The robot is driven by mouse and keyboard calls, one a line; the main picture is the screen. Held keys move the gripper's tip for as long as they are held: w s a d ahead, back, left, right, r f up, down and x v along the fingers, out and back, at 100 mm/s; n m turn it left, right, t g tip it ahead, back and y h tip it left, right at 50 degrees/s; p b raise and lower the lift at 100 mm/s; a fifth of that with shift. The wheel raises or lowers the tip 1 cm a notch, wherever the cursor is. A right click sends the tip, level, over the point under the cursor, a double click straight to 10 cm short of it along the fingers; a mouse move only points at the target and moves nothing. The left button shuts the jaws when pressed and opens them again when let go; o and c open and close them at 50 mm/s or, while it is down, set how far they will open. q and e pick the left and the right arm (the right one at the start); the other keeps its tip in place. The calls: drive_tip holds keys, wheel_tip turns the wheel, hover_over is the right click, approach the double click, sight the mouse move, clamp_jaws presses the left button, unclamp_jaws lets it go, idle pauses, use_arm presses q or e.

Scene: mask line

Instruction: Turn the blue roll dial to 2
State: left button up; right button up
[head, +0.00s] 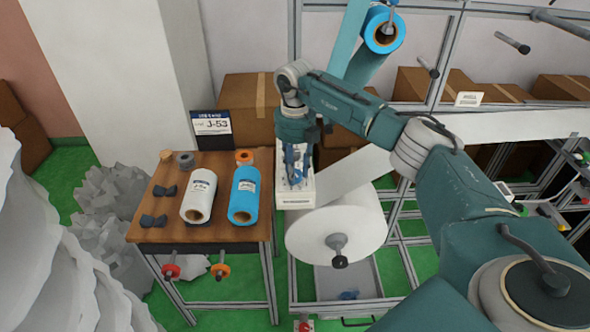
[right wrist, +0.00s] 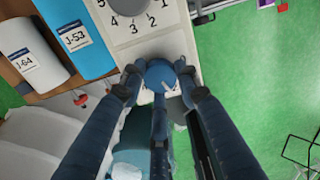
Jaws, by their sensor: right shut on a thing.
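The blue roll dial (right wrist: 160,73) sits on the white control panel (right wrist: 150,48) in the right wrist view. My right gripper (right wrist: 160,85) is shut on it, with fingers on both sides. The fingers cover most of the dial's surroundings, so its numbers and setting cannot be read. In the head view the right gripper (head: 294,168) points down onto the panel (head: 295,197), right of the wooden table. The left gripper is not in view.
A grey dial (right wrist: 128,4) with printed numbers is on the same panel. The wooden table (head: 180,234) holds a white roll (head: 199,197) and a blue roll (head: 244,196). A large white roll (head: 336,228) hangs close right of the panel. A blue roll (head: 384,30) hangs above.

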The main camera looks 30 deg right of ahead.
drive_tip(key=o, duration=1.1)
drive_tip(key=shift+o, duration=0.2)
drive_tip(key=shift+r, duration=0.15)
wheel_tip(320, 180, up, 12)
